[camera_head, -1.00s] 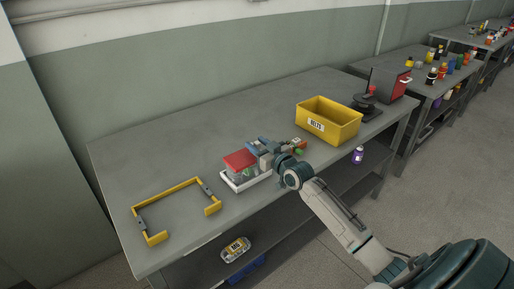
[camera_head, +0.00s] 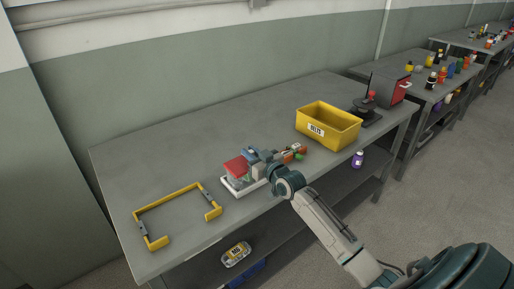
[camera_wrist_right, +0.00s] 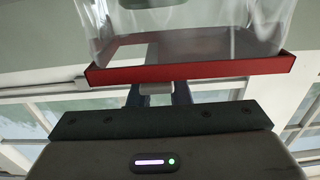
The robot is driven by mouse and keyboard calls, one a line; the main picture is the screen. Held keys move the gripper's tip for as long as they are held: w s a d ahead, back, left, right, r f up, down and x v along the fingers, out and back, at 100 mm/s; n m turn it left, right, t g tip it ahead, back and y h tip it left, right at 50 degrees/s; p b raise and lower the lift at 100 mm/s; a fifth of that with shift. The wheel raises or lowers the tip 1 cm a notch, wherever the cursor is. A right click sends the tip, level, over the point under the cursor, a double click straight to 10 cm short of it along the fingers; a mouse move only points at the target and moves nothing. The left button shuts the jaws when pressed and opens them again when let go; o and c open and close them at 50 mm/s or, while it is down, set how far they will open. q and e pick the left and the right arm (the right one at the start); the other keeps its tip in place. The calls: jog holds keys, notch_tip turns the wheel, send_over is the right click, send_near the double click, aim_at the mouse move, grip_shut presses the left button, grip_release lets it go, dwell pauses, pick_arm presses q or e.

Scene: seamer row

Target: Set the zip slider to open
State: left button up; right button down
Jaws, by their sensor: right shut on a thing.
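A clear item with a red strip (camera_wrist_right: 190,69) along its edge fills the top of the right wrist view. A small pale grey piece, seemingly the zip slider (camera_wrist_right: 156,87), sits at the red strip. My right gripper (camera_wrist_right: 157,95) has its two dark fingers on either side of this piece and is shut on it. In the head view my right gripper (camera_head: 258,156) is at a red-topped item (camera_head: 238,166) over a white tray (camera_head: 240,190). The slider is too small to make out there, and its open or closed marks cannot be read. My left gripper is out of view.
A yellow bracket frame (camera_head: 155,243) lies at the table's left. A yellow bin labelled BELTS (camera_head: 316,130) stands to the right, with small red and green items (camera_head: 297,153) in front of it. The grey table (camera_head: 190,150) is bare behind the tray.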

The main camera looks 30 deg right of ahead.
aim_at(235, 168)
jog(key=a, duration=0.2)
jog(key=a+p, duration=0.1)
jog(key=a, duration=0.3)
jog(key=shift+s+a+p, duration=0.15)
jog(key=shift+s+p, duration=0.1)
jog(key=shift+p, duration=0.1)
jog(key=shift+a, duration=0.25)
jog(key=c, duration=1.3)
grip_release()
jog(key=shift+s, duration=0.1)
jog(key=s, duration=0.7)
jog(key=s+d, duration=0.1)
jog(key=s, duration=0.2)
jog(key=shift+s, duration=0.35)
